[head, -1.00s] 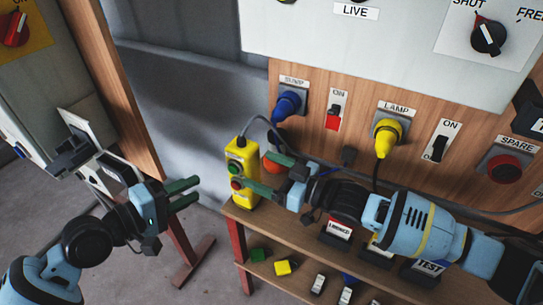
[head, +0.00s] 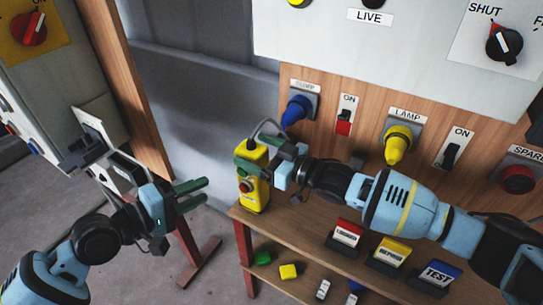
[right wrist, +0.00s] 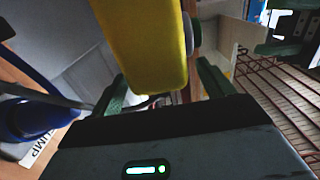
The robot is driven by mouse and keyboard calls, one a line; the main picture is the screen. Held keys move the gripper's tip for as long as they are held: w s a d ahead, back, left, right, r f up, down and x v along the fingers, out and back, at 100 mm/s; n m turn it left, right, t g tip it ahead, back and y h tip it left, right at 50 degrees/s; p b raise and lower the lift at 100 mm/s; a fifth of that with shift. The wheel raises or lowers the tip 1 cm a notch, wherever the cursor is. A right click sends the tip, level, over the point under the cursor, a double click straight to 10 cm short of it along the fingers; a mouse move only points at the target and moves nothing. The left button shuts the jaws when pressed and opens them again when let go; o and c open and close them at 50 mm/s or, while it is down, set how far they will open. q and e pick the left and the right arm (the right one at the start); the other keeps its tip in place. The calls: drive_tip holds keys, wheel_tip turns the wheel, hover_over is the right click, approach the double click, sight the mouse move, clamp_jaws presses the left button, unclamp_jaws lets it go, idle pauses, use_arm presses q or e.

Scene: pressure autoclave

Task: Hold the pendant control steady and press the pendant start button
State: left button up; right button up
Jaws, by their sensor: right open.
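The yellow pendant control (head: 256,196) stands upright at the left end of the wooden shelf, with a cable from its top. In the right wrist view the yellow body (right wrist: 145,50) is between the two green fingers (right wrist: 165,90), with a gap at the right finger. My left gripper (head: 190,194) is open and empty, left of the pendant, its fingers pointing towards it.
A blue plug (head: 297,110) and a yellow plug (head: 398,145) sit in the panel behind my right arm. Three labelled blocks, including TEST (head: 436,275), stand on the shelf (head: 290,226). Clear space lies between my left gripper and the pendant.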

drive_tip(key=shift+x, duration=0.9)
use_arm(q)
drive_tip(key=shift+c, duration=0.3)
use_arm(e)
drive_tip(key=c, duration=1.3)
use_arm(q)
clamp_jaws()
use_arm(e)
drive_tip(key=shift+c, duration=0.2)
